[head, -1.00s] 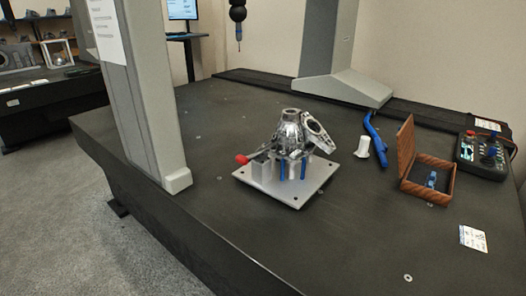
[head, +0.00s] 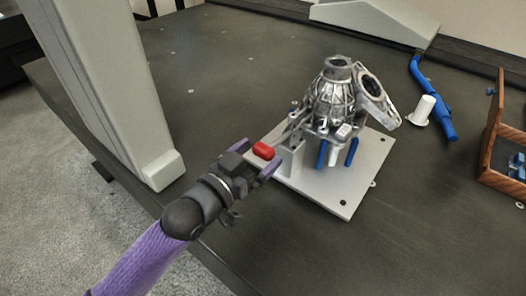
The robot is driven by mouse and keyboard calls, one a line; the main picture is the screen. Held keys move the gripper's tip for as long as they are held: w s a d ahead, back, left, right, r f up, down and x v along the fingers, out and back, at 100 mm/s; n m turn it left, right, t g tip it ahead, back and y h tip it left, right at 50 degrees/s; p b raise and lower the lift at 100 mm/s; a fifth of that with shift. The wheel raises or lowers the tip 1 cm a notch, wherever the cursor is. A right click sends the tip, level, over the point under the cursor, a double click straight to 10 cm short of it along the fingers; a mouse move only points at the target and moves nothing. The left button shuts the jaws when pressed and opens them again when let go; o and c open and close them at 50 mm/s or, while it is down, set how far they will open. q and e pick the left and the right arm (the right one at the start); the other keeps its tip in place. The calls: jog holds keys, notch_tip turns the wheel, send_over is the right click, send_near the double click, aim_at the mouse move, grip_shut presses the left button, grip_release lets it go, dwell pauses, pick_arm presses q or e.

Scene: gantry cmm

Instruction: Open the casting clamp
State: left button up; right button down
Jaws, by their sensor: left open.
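The casting clamp's red handle (head: 263,150) sticks out to the left of its grey post (head: 290,160) on a pale fixture plate (head: 345,190). A metal casting (head: 335,95) stands upright on blue and white supports on the plate. The clamp's arm runs from the handle toward the casting; its far end is partly hidden. My left gripper (head: 258,160) is open, with its fingertips around or right beside the red handle; I cannot tell if they touch it. My right gripper is not in view.
A grey gantry column (head: 105,90) stands close on the left. A blue probe-like tool (head: 432,100), a white cylinder (head: 422,110) and an open wooden box (head: 505,150) lie to the right. The dark table (head: 400,240) is clear in front.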

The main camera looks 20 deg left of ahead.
aim_at(273, 144)
pick_arm(q)
jog(key=shift+x, duration=1.05)
jog(key=shift+d, duration=0.15)
grip_shut()
